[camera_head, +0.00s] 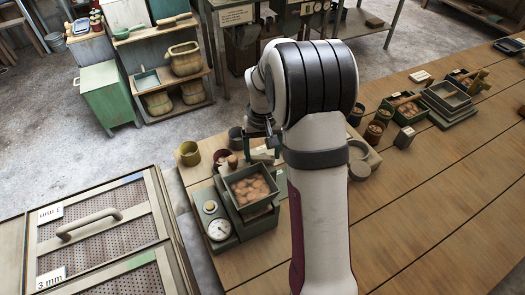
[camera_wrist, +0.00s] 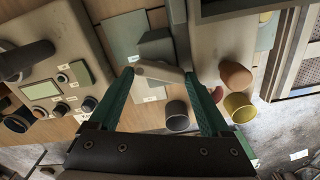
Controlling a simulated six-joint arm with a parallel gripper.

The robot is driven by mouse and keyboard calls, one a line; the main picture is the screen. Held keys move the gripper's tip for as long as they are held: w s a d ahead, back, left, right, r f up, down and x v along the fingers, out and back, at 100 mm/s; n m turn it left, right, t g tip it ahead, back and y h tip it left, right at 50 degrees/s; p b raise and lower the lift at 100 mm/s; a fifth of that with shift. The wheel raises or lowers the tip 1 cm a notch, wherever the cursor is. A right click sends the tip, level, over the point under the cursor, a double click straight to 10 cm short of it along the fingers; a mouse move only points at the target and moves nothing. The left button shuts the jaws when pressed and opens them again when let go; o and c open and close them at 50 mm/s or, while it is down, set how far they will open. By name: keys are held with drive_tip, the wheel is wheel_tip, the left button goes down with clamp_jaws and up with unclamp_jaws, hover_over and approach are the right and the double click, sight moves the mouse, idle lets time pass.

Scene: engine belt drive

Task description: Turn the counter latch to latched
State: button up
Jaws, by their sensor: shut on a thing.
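In the wrist view, my gripper (camera_wrist: 160,76) has two green fingers, one on each side of a pale beige bar (camera_wrist: 158,71). The bar, which looks like the handle of the counter latch, spans between the fingertips, and my gripper is shut on it. A grey block (camera_wrist: 157,45) and a flat grey-green plate (camera_wrist: 122,38) lie just beyond the bar. I cannot read the latch's position from any mark. In the head view, my gripper (camera_head: 270,141) is low over the counter, left of my arm, and the arm hides most of the latch area.
A green scale (camera_head: 219,229) with a tray (camera_head: 249,187) of brown lumps stands close in front of my gripper. An olive cup (camera_head: 189,153) and other small pots stand to its left. In the wrist view, a device with a small screen (camera_wrist: 42,90) is at left and a dark cup (camera_wrist: 178,117) is near the right finger.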

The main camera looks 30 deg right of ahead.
sight(263, 156)
drive_tip(key=shift+s+f, duration=0.1)
drive_tip(key=shift+s, duration=0.25)
idle(0.3)
drive_tip(key=o, duration=1.2)
drive_tip(key=shift+a, duration=0.1)
drive_tip(key=shift+w, duration=0.15)
wheel_tip(263, 156, up, 4)
drive_tip(key=shift+w+r, duration=0.1)
drive_tip(key=shift+w, duration=0.05)
drive_tip(key=shift+r, duration=7.1)
